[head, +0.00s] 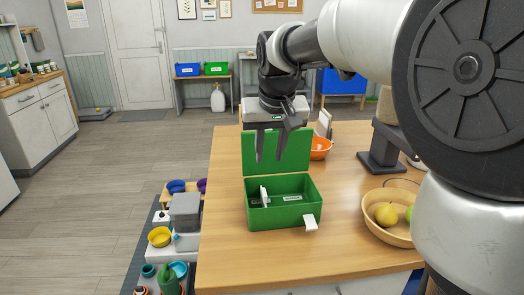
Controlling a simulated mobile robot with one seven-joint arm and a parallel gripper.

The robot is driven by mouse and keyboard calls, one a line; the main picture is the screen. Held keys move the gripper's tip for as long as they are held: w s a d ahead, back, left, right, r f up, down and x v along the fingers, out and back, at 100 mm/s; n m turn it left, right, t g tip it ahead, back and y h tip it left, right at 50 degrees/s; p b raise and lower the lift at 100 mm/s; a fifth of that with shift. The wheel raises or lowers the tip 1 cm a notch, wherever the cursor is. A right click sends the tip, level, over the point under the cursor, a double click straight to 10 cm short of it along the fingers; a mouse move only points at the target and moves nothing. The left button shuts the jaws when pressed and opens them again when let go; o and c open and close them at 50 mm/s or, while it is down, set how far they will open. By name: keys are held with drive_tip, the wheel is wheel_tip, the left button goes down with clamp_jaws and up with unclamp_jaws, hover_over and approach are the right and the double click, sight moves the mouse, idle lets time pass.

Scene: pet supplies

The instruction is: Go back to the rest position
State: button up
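My gripper (270,157) hangs pointing down above the table, in front of the raised lid of a green box. Its two dark fingers are apart and I see nothing between them. The green box (262,219) stands open on the wooden table (230,258). Its lid (258,160) is up at the back. A small white item (264,196) and a pale label show inside the box. A white tab (311,223) sticks out at its front right. My arm covers much of the right side of the view.
A wooden bowl (387,236) with yellow and green fruit stands on the right, and an orange bowl (320,148) stands behind the box. A dark grey stand (380,158) is at the back right. Coloured bowls and other items sit low left of the table. The floor further left is clear.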

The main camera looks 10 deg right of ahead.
drive_tip(key=s+d+f+t, duration=0.1)
drive_tip(key=s+d+f, duration=0.15)
drive_tip(key=s, duration=1.05)
drive_tip(key=s+d+f, duration=0.1)
drive_tip(key=s+d, duration=0.2)
drive_tip(key=s, duration=0.9)
wheel_tip(320, 180, up, 13)
drive_tip(key=p, duration=1.4)
drive_tip(key=shift+s+r, duration=0.2)
drive_tip(key=shift+s, duration=0.15)
